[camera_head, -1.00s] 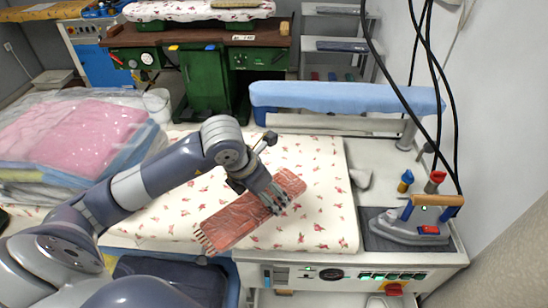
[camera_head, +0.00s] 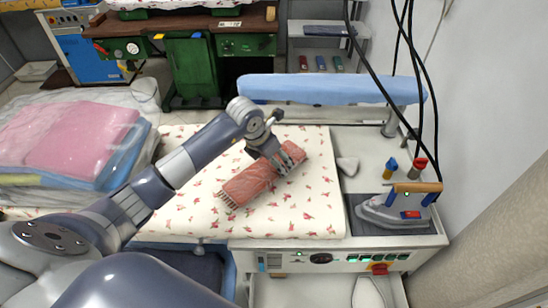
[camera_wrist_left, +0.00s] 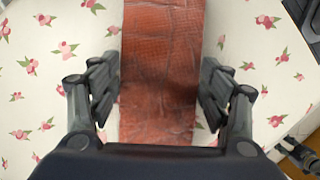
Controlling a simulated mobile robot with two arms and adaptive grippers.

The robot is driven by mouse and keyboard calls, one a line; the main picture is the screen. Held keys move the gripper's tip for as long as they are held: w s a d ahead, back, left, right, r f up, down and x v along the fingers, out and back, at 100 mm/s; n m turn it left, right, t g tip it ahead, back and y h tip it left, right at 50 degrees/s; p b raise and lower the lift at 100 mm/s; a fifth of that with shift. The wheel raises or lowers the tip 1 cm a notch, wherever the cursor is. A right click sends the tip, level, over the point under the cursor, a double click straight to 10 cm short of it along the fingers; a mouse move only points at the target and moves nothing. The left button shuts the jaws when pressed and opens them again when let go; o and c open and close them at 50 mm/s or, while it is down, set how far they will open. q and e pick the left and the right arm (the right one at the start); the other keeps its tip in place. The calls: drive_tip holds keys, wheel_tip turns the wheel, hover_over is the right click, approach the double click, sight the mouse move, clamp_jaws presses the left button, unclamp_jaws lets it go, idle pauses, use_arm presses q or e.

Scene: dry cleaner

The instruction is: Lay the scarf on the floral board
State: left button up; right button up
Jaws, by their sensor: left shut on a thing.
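The scarf (camera_head: 246,186) is a reddish-brown strip with a fringed end, lying slantwise over the floral board (camera_head: 305,215), which is white with pink flowers. My left gripper (camera_head: 284,159) is at the scarf's far right part and shut on it. In the left wrist view the scarf (camera_wrist_left: 160,60) runs between the two dark fingers (camera_wrist_left: 160,95), with the floral board (camera_wrist_left: 50,100) beneath. I cannot tell how much of the scarf touches the board. The board's left part is hidden by my left arm and a bundle. My right gripper is not in view.
A blue padded arm (camera_head: 330,89) spans the back. An iron (camera_head: 395,208) rests at the right, with black cables hanging above. The board's front right is clear.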

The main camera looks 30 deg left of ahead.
sight(262, 171)
use_arm(q)
drive_tip(key=shift+f, duration=0.3)
drive_tip(key=shift+w+f, duration=0.1)
drive_tip(key=shift+f, duration=0.05)
drive_tip(key=shift+f, duration=0.1)
drive_tip(key=o, duration=1.1)
drive_tip(key=shift+r, duration=0.2)
drive_tip(key=shift+a+r, duration=0.15)
drive_tip(key=shift+r, duration=0.1)
drive_tip(key=b+v, duration=0.2)
drive_tip(key=v, duration=0.9)
drive_tip(key=shift+s+r, duration=0.1)
drive_tip(key=shift+s, duration=0.2)
